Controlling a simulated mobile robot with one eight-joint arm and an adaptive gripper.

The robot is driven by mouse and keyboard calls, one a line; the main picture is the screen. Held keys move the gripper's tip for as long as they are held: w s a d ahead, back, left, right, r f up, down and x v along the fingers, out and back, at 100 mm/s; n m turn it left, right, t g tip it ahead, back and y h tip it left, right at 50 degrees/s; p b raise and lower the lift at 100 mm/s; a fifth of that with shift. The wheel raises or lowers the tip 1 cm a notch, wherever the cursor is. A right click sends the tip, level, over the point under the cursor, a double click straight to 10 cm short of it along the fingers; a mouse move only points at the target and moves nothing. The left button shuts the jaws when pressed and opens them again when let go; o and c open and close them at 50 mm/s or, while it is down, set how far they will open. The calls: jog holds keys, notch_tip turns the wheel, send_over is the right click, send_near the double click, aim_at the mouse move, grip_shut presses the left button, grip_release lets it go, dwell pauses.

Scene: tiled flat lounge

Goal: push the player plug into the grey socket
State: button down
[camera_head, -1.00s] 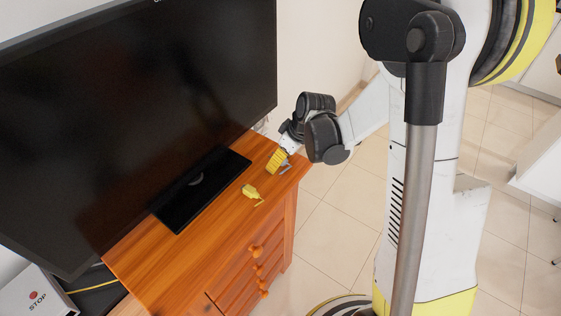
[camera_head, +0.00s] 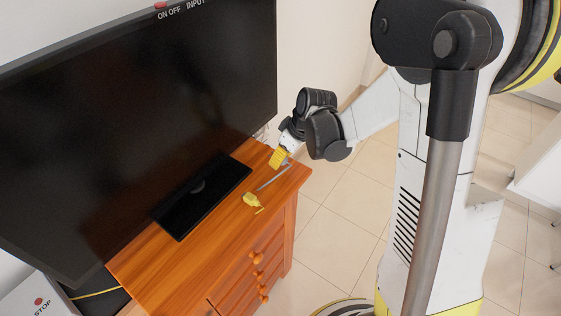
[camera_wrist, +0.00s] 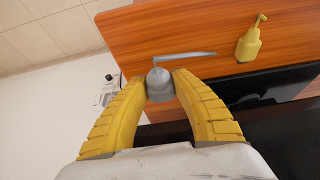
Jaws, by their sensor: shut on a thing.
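My gripper (camera_wrist: 160,84) has yellow ribbed fingers closed around a grey object with a long thin bent spout (camera_wrist: 160,90), above the wooden cabinet top. In the head view my gripper (camera_head: 281,160) is at the cabinet's far right corner, and the grey spout (camera_head: 272,180) points down-left. On the white wall at the left of the wrist view are a small dark round thing (camera_wrist: 109,77) and a small pale fitting with dark lines (camera_wrist: 105,99). They are too small to tell whether either is the player plug or the grey socket.
The large television (camera_head: 130,130) rises close behind. A box marked STOP (camera_head: 35,305) is at lower left. Tiled floor right of the cabinet is clear.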

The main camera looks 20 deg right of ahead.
jog(key=d+r+p, duration=0.3)
jog(key=d+r, duration=0.4)
jog(key=d, duration=0.4)
jog(key=shift+d, duration=0.35)
